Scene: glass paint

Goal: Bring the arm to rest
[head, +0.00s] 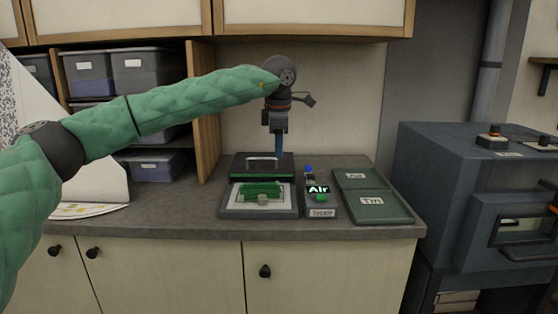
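My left arm, in a green quilted sleeve, reaches in from the left in the head view. Its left gripper (279,148) points straight down above the back of the counter, over the black-topped box with a pale handle (262,167). The fingers look narrow and close together, but I cannot tell whether they are open or shut. I see nothing clearly held in them. My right gripper does not show.
A dark kiln-like machine (450,175) stands right. Shelved bins (148,75) are behind the arm.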

